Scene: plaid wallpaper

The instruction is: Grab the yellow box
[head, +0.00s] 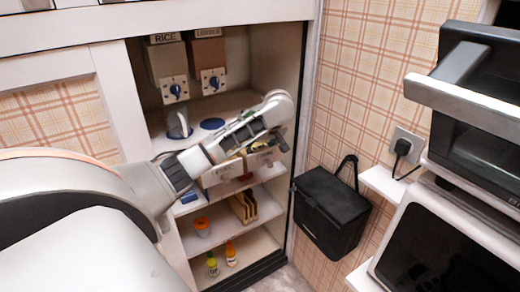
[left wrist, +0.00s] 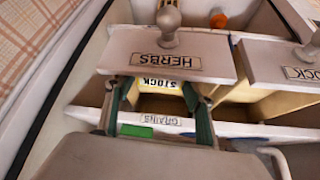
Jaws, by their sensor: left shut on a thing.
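My left gripper (head: 268,135) reaches into the open cupboard, above the shelf with the labelled containers. In the left wrist view, the two dark green fingers of my left gripper (left wrist: 160,113) stand on either side of a yellow box (left wrist: 162,104) and are shut on it. A label reading STOCK lies across the top of the box. In the head view the gripper largely covers the box. My right gripper is in neither view.
Dispensers, one marked RICE (head: 168,62), hang above. Lower shelves hold an orange-lidded jar (head: 202,226) and bottles (head: 231,253). A black bin (head: 332,210) hangs right of the cupboard. An oven (head: 480,110) stands far right. A container marked GRAINS (left wrist: 158,120) is close by the fingers.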

